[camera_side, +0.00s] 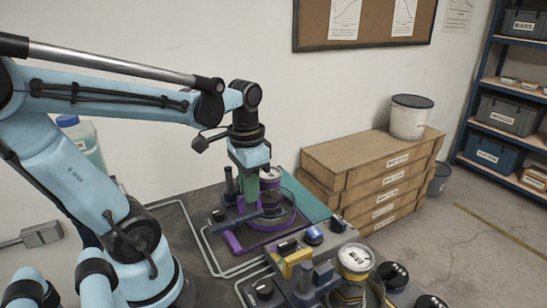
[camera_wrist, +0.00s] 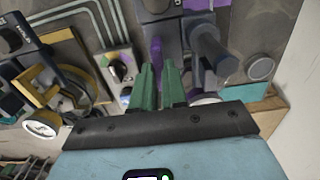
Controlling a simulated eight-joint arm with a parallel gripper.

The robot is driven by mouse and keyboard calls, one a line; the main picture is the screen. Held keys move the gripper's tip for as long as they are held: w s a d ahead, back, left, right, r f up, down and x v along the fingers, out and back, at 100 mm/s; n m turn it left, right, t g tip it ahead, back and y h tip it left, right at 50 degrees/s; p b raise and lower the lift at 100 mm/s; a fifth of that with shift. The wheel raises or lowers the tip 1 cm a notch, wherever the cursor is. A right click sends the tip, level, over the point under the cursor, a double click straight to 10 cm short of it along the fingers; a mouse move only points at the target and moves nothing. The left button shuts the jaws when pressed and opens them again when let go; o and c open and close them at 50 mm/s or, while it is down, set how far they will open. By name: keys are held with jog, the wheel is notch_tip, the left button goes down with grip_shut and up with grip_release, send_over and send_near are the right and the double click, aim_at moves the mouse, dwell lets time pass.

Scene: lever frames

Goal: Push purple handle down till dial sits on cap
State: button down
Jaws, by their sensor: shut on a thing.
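The purple lever frame (camera_side: 234,243) stands on the bench below my gripper in the side view. My gripper (camera_side: 246,190) points down at it with green fingers. In the wrist view the purple handle (camera_wrist: 157,58) runs between the fingertips of my gripper (camera_wrist: 158,72), and the fingers are shut on it. The frame's round dial (camera_side: 270,176), with a purple band, is just right of the fingers in the side view. In the wrist view only a pale rim shows behind the right finger. The cap is not clearly seen, so I cannot tell whether the dial touches it.
A second, yellow lever frame (camera_side: 292,262) with a white-faced gauge (camera_side: 355,258) stands nearer the camera. A small blue-topped knob (camera_side: 313,235) sits between the frames. Wooden crates (camera_side: 372,160) with a white bucket (camera_side: 410,117) stand behind, at right. A bottle (camera_side: 82,140) stands at left.

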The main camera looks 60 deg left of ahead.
jog(key=shift+f, duration=0.1)
jog(key=c, duration=1.2)
grip_release()
jog(key=shift+o, duration=0.2)
notch_tip(320, 180, up, 12)
jog(key=w+d+f+t, duration=0.5)
jog(key=d+f+t, duration=0.2)
jog(key=f, duration=0.3)
jog(key=shift+w+d+f, duration=0.3)
jog(key=shift+d, duration=0.1)
